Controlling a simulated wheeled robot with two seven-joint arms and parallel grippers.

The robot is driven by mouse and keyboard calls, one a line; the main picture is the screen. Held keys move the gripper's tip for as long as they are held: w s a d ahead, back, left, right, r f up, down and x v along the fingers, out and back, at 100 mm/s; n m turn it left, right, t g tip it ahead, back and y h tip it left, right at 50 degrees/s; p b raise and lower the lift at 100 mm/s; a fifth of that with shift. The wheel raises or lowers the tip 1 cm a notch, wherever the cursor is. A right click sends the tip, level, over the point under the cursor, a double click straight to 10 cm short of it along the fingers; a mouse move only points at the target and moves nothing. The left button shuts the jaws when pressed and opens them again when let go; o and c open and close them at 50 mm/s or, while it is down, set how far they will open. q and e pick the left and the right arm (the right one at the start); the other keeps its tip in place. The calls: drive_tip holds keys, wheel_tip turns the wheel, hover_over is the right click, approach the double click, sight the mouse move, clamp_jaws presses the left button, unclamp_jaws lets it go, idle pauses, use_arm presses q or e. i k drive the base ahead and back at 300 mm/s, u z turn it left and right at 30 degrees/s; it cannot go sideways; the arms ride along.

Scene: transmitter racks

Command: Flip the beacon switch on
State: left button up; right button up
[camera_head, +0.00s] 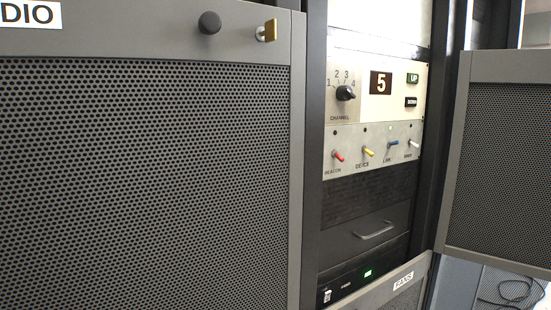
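The beacon switch (338,156) is a small toggle with a red tip, the leftmost in a row on a light grey panel (375,165). The label BEACON is printed below it. Its lever points up and to the left; I cannot tell from this whether it is on or off. The small round lamp above it looks dark. Toggles with yellow (368,152), blue (394,146) and white (412,143) tips stand to its right. Neither of my grippers is in view.
A large perforated door (150,180) with a black knob (209,22) and brass lock fills the left. Another perforated door (500,160) stands open at right. Above the toggles are a channel knob (345,93) and a display reading 5 (381,83). A drawer handle (374,230) is below.

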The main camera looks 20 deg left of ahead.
sight(341, 160)
drive_tip(key=u, duration=0.1)
drive_tip(key=i, duration=0.5)
drive_tip(key=k, duration=1.05)
drive_tip(key=z, duration=0.7)
drive_tip(key=i, duration=1.55)
drive_tip(key=u, duration=0.55)
